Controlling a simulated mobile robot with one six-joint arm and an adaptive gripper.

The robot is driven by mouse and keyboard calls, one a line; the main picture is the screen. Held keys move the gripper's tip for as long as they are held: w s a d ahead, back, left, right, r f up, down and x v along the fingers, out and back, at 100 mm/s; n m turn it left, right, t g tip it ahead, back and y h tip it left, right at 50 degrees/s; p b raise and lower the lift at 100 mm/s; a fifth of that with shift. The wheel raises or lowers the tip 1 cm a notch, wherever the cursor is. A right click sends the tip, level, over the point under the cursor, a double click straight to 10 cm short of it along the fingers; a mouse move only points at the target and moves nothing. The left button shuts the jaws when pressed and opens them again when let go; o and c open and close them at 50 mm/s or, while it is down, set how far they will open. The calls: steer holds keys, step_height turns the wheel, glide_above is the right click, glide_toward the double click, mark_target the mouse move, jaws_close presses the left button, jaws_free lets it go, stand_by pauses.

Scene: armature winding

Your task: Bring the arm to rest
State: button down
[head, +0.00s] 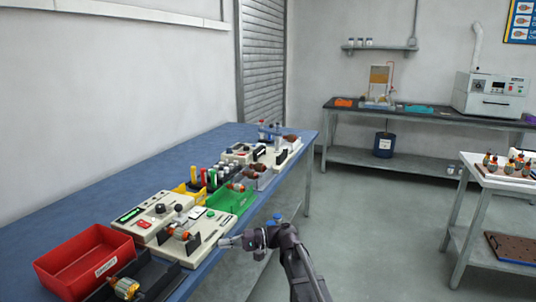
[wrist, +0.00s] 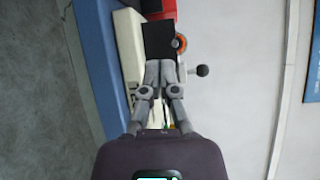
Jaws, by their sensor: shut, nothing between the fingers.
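My gripper (head: 229,242) is at the end of my arm, which reaches in from the lower right in the head view. It is at the front edge of the blue bench (head: 130,182), beside a cream test unit (head: 213,226). An armature with a copper-coloured winding (head: 180,234) is on that unit. In the wrist view the fingers (wrist: 160,66) are together, with nothing seen between them. A black lever knob (wrist: 203,71) shows just right of the fingertips.
A red bin (head: 84,262), a green tray (head: 231,201) and a yellow bin (head: 188,198) stand on the bench. A white table (head: 500,183) with several small armatures is at the right. Open floor (head: 385,230) lies between it and the bench.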

steer(key=s+d+f+t+h, duration=0.1)
steer(key=s+d+f+h, duration=0.45)
steer(key=d, duration=0.45)
steer(key=s+d+f+t+h, duration=0.1)
steer(key=s+d+f+h, duration=0.4)
steer(key=d, duration=0.5)
steer(key=s+d+f+t+h, duration=0.1)
steer(key=s+d+f+h, duration=0.3)
steer(key=d+f+h, duration=0.45)
step_height(320, 180, up, 24)
steer(key=d+y+p, duration=0.1)
steer(key=p, duration=2.2)
steer(key=shift+r+m+y, duration=0.15)
steer(key=shift+m+y, duration=0.15)
steer(key=shift+y, duration=0.1)
